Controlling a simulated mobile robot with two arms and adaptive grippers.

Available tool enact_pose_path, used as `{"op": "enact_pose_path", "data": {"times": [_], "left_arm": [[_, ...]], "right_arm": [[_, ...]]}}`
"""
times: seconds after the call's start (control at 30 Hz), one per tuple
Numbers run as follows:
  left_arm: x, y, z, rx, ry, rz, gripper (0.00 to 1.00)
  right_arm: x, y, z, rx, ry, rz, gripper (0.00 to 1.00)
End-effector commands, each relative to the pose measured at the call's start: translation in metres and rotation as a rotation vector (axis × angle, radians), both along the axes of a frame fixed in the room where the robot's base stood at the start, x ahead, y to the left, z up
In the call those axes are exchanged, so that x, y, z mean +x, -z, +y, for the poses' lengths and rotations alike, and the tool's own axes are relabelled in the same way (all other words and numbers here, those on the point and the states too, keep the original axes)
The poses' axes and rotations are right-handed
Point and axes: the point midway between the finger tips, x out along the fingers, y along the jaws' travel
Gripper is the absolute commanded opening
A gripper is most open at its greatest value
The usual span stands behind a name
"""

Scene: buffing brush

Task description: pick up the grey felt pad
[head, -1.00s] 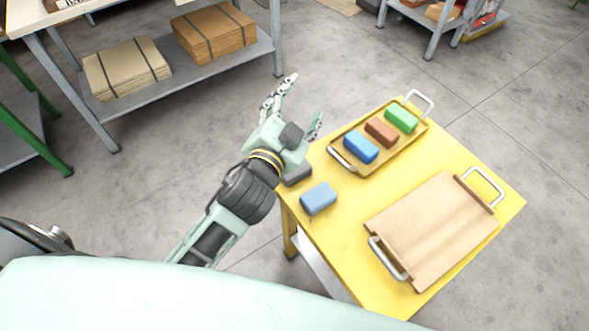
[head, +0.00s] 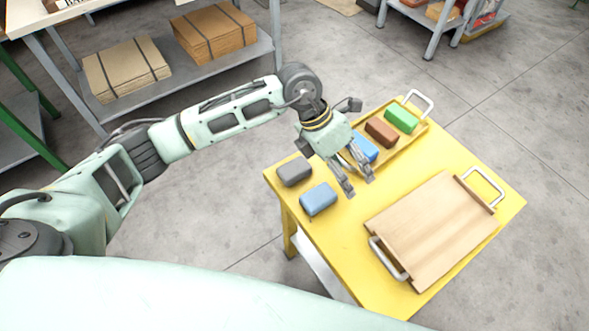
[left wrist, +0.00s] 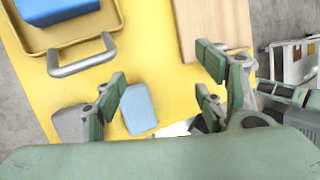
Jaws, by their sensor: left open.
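The grey felt pad (head: 294,171) lies on the yellow table near its left corner. It also shows in the left wrist view (left wrist: 69,123), partly covered by a left-hand finger. My left gripper (head: 359,185) is open and empty. It hangs above the table, to the right of the grey pad and apart from it. In the left wrist view its fingers (left wrist: 160,88) are spread wide. My right gripper is in neither view.
A light blue pad (head: 318,199) lies beside the grey one. A yellow tray (head: 424,128) holds blue, brown and green blocks, the blue one partly hidden by my gripper. A wooden board (head: 435,230) with metal handles covers the table's right part.

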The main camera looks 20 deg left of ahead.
Motion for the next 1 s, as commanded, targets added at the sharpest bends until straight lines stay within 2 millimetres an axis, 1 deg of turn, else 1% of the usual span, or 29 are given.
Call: {"op": "enact_pose_path", "data": {"times": [0.03,0.1,0.2,0.3,0.43,0.67,0.8,0.9,1.0], "left_arm": [[0.013,0.005,0.031,0.123,-0.006,-0.016,0.65],[0.024,0.009,0.068,0.265,-0.017,-0.023,0.65],[0.035,0.008,0.107,0.410,-0.038,-0.027,0.65],[0.039,0.006,0.128,0.489,-0.052,-0.025,0.65],[0.040,0.015,0.136,0.518,-0.057,-0.021,0.65],[0.035,0.041,0.134,0.515,-0.054,-0.020,0.65],[0.029,0.062,0.131,0.514,-0.053,-0.019,0.65],[0.030,0.075,0.131,0.513,-0.056,-0.021,0.65],[0.030,0.081,0.131,0.514,-0.054,-0.023,0.65]], "right_arm": [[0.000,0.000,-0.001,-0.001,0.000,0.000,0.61],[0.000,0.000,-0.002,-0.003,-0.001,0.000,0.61],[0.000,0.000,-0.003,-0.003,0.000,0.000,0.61],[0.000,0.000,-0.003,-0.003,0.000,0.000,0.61],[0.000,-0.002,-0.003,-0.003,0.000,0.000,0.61],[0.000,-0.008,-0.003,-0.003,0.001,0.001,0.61],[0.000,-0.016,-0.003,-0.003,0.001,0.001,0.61],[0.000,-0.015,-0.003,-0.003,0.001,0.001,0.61],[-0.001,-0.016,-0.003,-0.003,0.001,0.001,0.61]]}}
